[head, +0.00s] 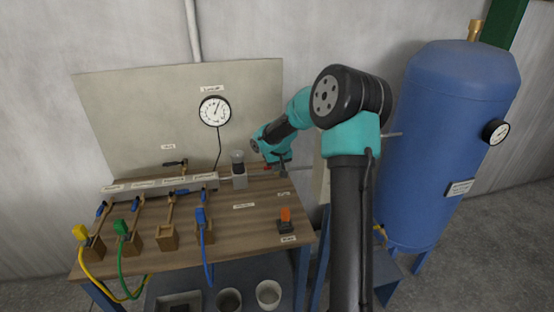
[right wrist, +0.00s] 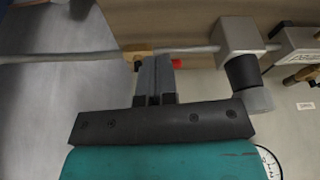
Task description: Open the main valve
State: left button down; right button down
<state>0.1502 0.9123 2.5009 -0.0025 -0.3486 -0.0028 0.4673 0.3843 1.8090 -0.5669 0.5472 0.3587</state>
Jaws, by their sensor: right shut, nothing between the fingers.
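A brass valve (right wrist: 138,51) sits on the grey pipe in the right wrist view. In the head view a bit of red (head: 267,167) shows at the back right of the bench, beside my right gripper (head: 283,172). My right gripper also shows in the right wrist view (right wrist: 157,62). Its fingers are shut together and empty, in front of the handle. I cannot tell whether they touch it. My left gripper is not in view.
A regulator block (head: 239,181) stands left of my right gripper. Several hose stations, including a yellow connector (head: 80,232), line the bench (head: 262,222). An orange switch (head: 285,214) is near the front right. A blue tank (head: 440,150) stands on the right.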

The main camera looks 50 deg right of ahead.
jog(key=w+f, duration=0.1)
jog(key=w+d+f, duration=0.1)
jog(key=w, duration=0.1)
jog(key=w+d+f, duration=0.1)
jog(key=shift+w+f, duration=0.1)
jog(key=shift+w, duration=0.05)
dwell(0.4)
